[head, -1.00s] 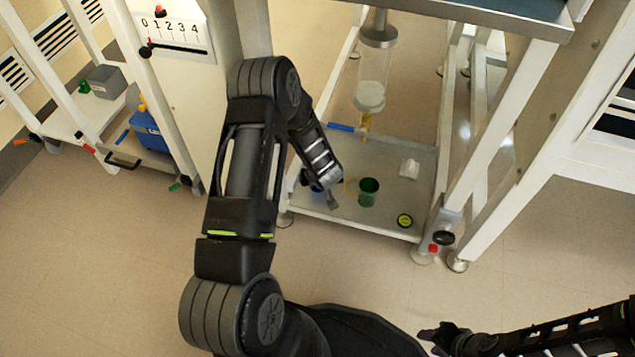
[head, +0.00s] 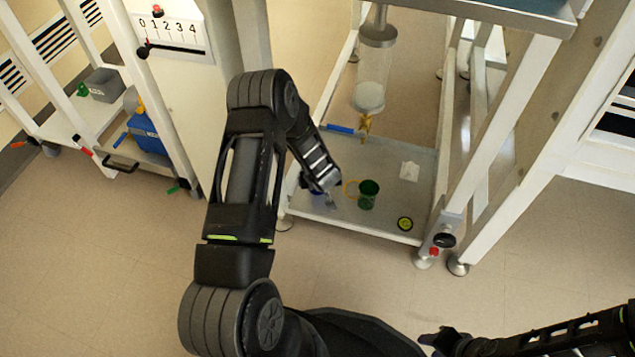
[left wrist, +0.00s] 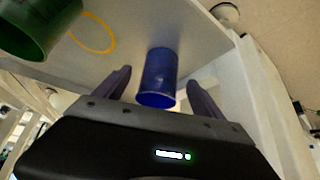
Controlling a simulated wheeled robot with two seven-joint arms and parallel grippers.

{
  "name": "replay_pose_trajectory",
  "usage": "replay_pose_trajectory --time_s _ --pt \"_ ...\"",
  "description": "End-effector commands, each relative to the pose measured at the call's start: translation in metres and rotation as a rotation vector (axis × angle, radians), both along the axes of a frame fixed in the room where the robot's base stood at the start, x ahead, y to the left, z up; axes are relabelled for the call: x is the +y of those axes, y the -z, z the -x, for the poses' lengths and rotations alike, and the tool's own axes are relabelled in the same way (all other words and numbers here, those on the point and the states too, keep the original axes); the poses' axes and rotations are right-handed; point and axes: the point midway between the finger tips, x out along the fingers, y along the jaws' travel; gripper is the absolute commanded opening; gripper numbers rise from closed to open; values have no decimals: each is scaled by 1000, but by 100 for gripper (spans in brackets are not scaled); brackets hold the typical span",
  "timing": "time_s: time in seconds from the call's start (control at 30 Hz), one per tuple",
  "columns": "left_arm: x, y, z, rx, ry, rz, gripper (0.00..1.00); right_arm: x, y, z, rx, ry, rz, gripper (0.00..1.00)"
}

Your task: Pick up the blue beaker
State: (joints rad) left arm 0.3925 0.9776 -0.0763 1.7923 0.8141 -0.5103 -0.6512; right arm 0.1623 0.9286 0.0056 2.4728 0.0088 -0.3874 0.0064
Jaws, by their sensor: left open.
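The blue beaker (left wrist: 160,74) stands between the two spread fingers of my left gripper (left wrist: 159,80) in the left wrist view. Gaps show on both sides of it, so the jaws are open and not closed on it. In the head view my left gripper (head: 329,196) is low over the left side of the bottom shelf, and the beaker is almost wholly hidden behind it. My right gripper (head: 438,339) is at the bottom right of the head view, far from the beaker; its jaw opening is unclear.
A green beaker (head: 368,194) stands right of my left gripper on the shelf (head: 400,155), beside a yellow ring (head: 349,188). A white block (head: 409,171) and a black-and-yellow disc (head: 405,223) lie farther right. A clear cylinder with a brass tap (head: 365,123) hangs above.

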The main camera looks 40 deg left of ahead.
Motion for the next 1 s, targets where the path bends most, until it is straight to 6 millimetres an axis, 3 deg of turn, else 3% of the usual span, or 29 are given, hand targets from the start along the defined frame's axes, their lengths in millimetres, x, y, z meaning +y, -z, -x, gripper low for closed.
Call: replay_pose_trajectory --time_s 0.13,0.3,0.93,1.0 --pt "8 26 -9 1 -2 1 79 1 22 -2 -5 3 1 36" --pt "15 38 -17 0 -1 1 79 1 29 -4 -10 6 2 36" --pt "15 37 -17 1 0 1 79 1 27 -4 -13 6 2 36" --pt "15 37 -17 1 0 1 74 1 27 -4 -13 6 2 36"
